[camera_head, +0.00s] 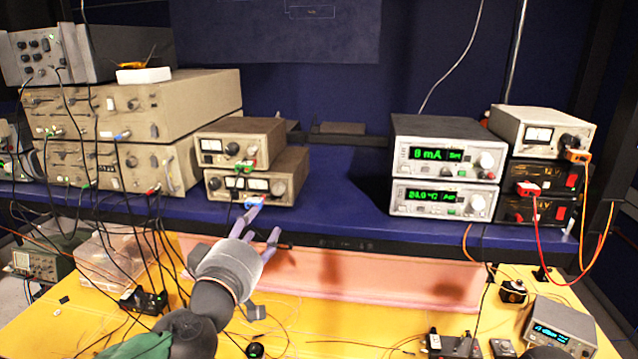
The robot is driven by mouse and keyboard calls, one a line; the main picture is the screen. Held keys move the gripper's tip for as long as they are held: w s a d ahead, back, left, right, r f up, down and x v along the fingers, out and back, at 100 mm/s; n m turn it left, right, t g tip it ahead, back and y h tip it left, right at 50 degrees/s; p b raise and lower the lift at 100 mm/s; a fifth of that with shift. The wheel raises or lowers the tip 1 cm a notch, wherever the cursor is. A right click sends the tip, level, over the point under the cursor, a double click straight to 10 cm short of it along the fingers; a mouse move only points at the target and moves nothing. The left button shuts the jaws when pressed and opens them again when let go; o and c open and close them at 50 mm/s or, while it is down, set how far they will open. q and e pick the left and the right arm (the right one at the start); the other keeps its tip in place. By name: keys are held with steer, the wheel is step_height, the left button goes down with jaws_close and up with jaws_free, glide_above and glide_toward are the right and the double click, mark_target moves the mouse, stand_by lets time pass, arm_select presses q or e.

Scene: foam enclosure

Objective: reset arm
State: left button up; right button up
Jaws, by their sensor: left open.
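My left arm comes in from the bottom of the head view, and its gripper (262,222) points up and away toward the blue shelf (345,205). Its two light purple fingers are spread apart. I see nothing held between them. The upper finger overlaps the front edge of the shelf in the picture, just below the two stacked beige meter boxes (257,180); I cannot tell whether it touches anything. My right gripper is not in view.
A pink foam panel (400,275) stands along the back of the yellow table (345,318). Digital instruments (445,165) stand on the shelf at right. Black cables (85,140) hang at left. Small devices (560,330) sit at front right.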

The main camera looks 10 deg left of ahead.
arm_select(q)
steer(key=w+d+f+m+g, duration=0.1)
steer(key=w+f+g, duration=0.15)
steer(key=f, duration=0.75)
steer(key=w+d+f+m+g, duration=0.15)
steer(key=w+f, duration=0.25)
steer(key=f, duration=0.5)
step_height(320, 180, down, 23)
steer(key=s+m+g, duration=0.1)
steer(key=s+g, duration=0.1)
steer(key=g, duration=0.3)
steer(key=s+f+m+g+h, duration=0.1)
steer(key=s+f+g, duration=0.2)
steer(key=s+f, duration=0.45)
steer(key=s+f+g, duration=0.2)
steer(key=s+f, duration=0.3)
steer(key=f, duration=0.6)
steer(key=s+d+f+g+h, duration=0.1)
steer(key=s+d+f+g, duration=0.1)
steer(key=s+f, duration=0.4)
steer(key=s+d+f+g+h, duration=0.1)
steer(key=s+d+f+g, duration=0.15)
steer(key=s, duration=0.55)
step_height(320, 180, down, 21)
steer(key=w+m+b, duration=0.1)
steer(key=w+b, duration=0.1)
steer(key=b, duration=2)
steer(key=shift+w+d+r+t, duration=0.15)
steer(key=shift+w+d+t, duration=0.1)
steer(key=shift+d+t, duration=0.2)
